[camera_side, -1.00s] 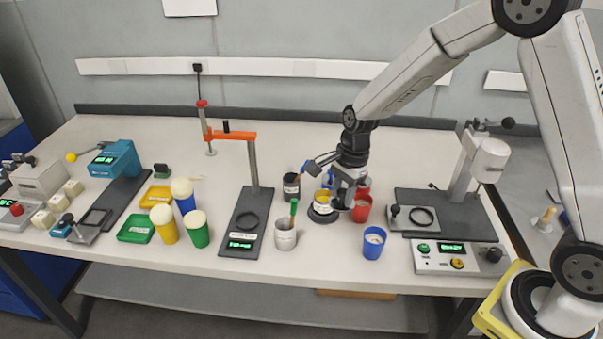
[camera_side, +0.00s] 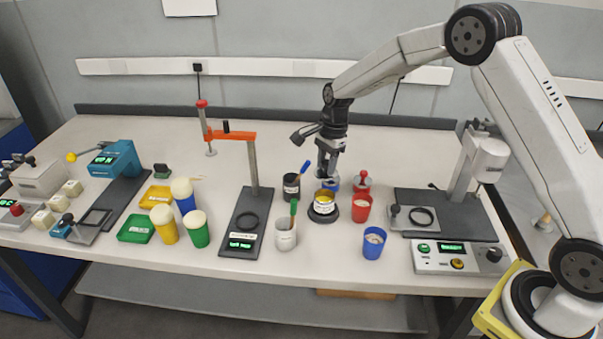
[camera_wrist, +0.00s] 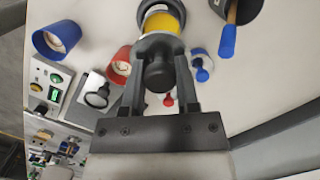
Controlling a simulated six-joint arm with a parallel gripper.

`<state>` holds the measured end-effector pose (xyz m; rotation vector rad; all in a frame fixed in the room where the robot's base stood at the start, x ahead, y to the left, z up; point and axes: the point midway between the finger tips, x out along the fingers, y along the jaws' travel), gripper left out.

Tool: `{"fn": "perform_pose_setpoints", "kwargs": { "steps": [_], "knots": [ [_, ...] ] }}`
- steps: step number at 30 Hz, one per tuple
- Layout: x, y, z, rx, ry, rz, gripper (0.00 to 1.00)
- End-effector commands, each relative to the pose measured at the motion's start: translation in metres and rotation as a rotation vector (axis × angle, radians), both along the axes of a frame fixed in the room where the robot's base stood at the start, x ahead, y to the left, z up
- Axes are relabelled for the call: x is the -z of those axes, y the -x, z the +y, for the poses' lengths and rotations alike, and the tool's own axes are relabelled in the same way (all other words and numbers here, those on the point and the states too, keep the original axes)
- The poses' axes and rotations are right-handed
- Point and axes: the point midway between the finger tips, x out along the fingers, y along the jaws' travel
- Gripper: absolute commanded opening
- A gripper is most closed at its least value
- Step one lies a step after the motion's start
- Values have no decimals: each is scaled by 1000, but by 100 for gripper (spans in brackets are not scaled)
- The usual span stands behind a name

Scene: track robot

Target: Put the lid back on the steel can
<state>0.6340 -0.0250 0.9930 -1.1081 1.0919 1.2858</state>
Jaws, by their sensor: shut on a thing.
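My gripper (camera_side: 327,172) is above and behind the can. In the wrist view my gripper (camera_wrist: 158,84) is shut on the black knob of a dark lid (camera_wrist: 157,46). In the side view the lid is too small to make out between my fingers.
A red cup (camera_side: 361,208) is right of the can; a dark cup with a blue-handled tool (camera_side: 291,187) is left. A red-knobbed piece (camera_side: 362,182) and a blue-and-white piece (camera_side: 331,184) sit close behind. A grey cup (camera_side: 285,235) and blue cup (camera_side: 374,243) stand in front.

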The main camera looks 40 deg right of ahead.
Motion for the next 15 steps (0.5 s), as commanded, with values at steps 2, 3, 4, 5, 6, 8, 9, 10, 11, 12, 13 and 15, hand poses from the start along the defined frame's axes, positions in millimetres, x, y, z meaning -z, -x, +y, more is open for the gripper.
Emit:
{"fn": "perform_pose_setpoints", "kwargs": {
  "steps": [2, 3, 4, 5, 6, 8, 9, 10, 11, 12, 13, 15],
  "knots": [
    [1, 0, 0, 0, 0, 0, 0],
    [1, 0, 0, 0, 0, 0, 0],
    [2, 0, 0, 0, 0, 1, 0],
    [2, 0, 0, 0, 0, 1, 0],
    [4, 0, 0, 0, -1, 1, 0],
    [6, 0, 0, 0, -1, 1, 0],
    [7, 0, 0, 0, -1, 1, 0],
    [9, 0, 0, 0, -1, 1, 0],
    [10, 0, 0, 0, -1, 1, 0],
    [12, 0, 0, 0, -1, 1, 0],
    [14, 0, 0, 0, -1, 1, 0],
    [19, 1, 1, 1, -1, 1, 0]
  ]
}}
